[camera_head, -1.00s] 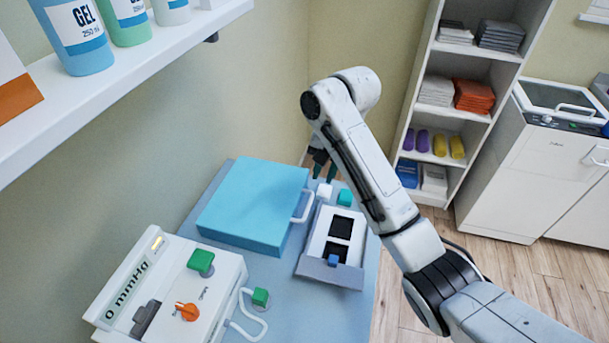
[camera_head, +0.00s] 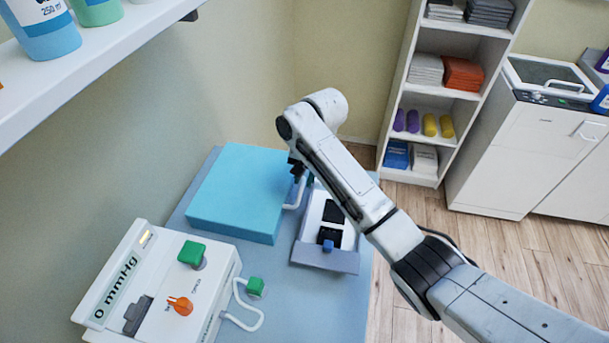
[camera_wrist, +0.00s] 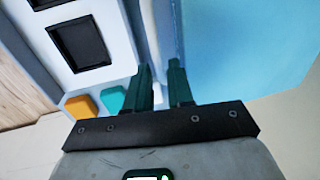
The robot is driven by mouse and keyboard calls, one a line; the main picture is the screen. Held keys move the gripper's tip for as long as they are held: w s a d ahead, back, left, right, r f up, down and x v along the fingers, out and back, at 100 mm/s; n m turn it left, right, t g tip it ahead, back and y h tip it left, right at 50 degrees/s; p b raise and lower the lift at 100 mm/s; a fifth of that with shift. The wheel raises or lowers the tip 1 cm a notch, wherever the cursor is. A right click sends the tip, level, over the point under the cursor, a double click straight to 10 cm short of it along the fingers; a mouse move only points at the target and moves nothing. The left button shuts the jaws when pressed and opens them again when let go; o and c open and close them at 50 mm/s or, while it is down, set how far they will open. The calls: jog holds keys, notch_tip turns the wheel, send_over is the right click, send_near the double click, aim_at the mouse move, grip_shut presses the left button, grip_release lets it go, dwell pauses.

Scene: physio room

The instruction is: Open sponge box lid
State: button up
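The sponge box (camera_head: 240,190) is a blue box with a flat lid, which looks shut, on the blue table by the wall. Its white handle (camera_head: 292,204) is on its right side; the far end is hidden behind my gripper. My gripper (camera_head: 299,174) is low at that handle, beside the box's right edge. In the wrist view my gripper's (camera_wrist: 161,70) two dark green fingers stand apart, with a small white piece between them, probably the handle. I cannot tell whether the fingers touch it. The box's blue surface (camera_wrist: 230,45) fills the right of that view.
A white and grey tray device (camera_head: 326,257) with dark wells stands right of the box. A pressure unit (camera_head: 150,300) with green and orange knobs is in front. A white shelf (camera_head: 90,80) with bottles overhangs the left. Shelving (camera_head: 427,110) stands behind.

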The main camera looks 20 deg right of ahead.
jog(key=shift+f, duration=0.1)
jog(key=shift+c, duration=0.4)
grip_shut()
dwell(1.0)
